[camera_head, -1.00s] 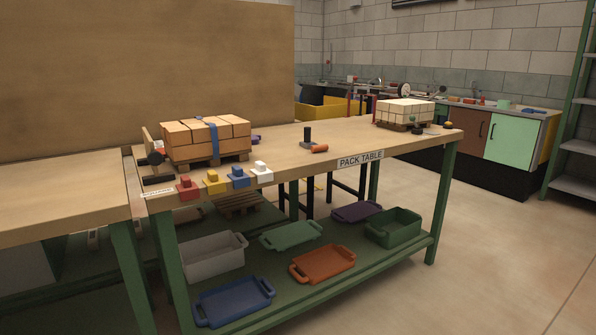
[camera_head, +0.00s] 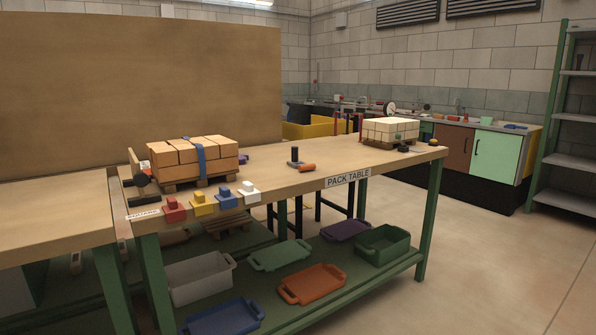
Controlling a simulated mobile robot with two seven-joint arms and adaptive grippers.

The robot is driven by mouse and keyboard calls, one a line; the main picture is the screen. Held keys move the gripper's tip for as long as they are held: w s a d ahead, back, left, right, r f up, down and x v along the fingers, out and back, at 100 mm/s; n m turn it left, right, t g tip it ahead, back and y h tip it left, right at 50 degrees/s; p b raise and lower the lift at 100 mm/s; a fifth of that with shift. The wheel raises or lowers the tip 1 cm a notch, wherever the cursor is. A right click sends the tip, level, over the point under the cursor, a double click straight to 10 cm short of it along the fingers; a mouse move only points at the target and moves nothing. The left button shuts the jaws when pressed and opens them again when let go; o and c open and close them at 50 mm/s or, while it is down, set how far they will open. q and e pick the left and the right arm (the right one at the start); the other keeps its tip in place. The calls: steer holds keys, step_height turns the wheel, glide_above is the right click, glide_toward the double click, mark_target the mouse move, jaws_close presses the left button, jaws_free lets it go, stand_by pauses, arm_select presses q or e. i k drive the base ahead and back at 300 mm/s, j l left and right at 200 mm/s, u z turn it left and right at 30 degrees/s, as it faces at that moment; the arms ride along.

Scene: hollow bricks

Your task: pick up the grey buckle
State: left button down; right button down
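I cannot make out a grey buckle for certain. The pack table (camera_head: 390,162) stands ahead of me. On it a small dark upright piece on a flat base (camera_head: 295,156) stands beside an orange cylinder (camera_head: 307,168). Dark items (camera_head: 143,200) lie at the table's left end, too small to identify. A pallet of orange bricks with a blue strap (camera_head: 200,150) sits at the left of the table. A pallet of pale bricks (camera_head: 390,130) sits at its right end, with small items beside it. Neither of my grippers is in view.
Red (camera_head: 174,211), yellow (camera_head: 203,204), blue (camera_head: 229,199) and white (camera_head: 250,193) blocks line the front edge. Trays and bins, including an orange tray (camera_head: 312,285), fill the lower shelf. A plain table (camera_head: 50,215) adjoins at left. Open floor (camera_head: 490,260) lies at right.

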mark_target(294, 163)
steer(key=i+z, duration=0.5)
steer(key=i, duration=0.75)
steer(key=j, duration=0.1)
